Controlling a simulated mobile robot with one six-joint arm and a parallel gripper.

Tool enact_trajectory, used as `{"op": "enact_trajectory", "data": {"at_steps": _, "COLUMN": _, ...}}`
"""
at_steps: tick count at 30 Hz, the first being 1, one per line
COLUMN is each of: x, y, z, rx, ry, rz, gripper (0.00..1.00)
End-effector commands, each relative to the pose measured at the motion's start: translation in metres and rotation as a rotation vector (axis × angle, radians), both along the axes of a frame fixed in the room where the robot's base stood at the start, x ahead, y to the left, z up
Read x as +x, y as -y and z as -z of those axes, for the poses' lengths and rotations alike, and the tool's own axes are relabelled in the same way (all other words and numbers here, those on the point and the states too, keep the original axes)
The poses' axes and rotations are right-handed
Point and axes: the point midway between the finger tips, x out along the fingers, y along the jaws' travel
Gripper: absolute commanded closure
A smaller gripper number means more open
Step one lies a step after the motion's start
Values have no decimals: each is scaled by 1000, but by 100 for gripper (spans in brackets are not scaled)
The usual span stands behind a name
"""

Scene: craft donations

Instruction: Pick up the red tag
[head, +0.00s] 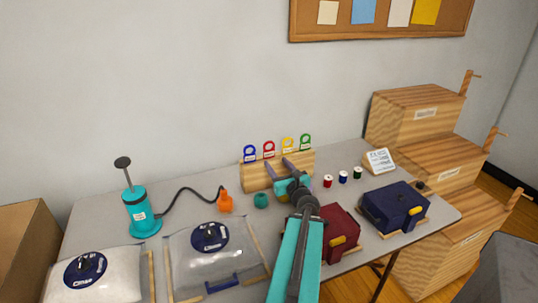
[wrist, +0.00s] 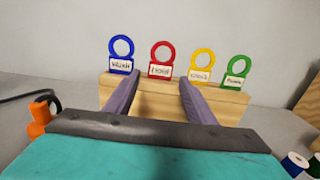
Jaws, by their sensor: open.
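The red tag (head: 269,149) stands upright on top of a wooden block (head: 257,176) at the back of the table, between a blue tag (head: 249,154) and a yellow tag (head: 288,145). In the wrist view the red tag (wrist: 161,59) has a ring top and a white label with handwriting. My gripper (head: 287,167) is open and empty in front of the block. In the wrist view its two fingers (wrist: 157,82) point at the block, below and on either side of the red tag. The fingers look apart from the tag.
A green tag (head: 305,142) stands at the block's right end. An orange nozzle (head: 225,202) on a black hose and a teal pump (head: 140,212) are to the left. Several thread spools (head: 343,177), a red case (head: 340,232) and a navy case (head: 394,207) are to the right.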

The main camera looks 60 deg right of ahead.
Motion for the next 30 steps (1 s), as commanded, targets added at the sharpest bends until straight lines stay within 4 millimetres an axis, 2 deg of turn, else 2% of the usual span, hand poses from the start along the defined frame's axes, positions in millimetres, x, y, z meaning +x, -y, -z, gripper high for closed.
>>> {"op": "enact_trajectory", "data": {"at_steps": 30, "x": 16, "y": 13, "z": 4, "rx": 1, "ry": 0, "rz": -3, "gripper": 50}}
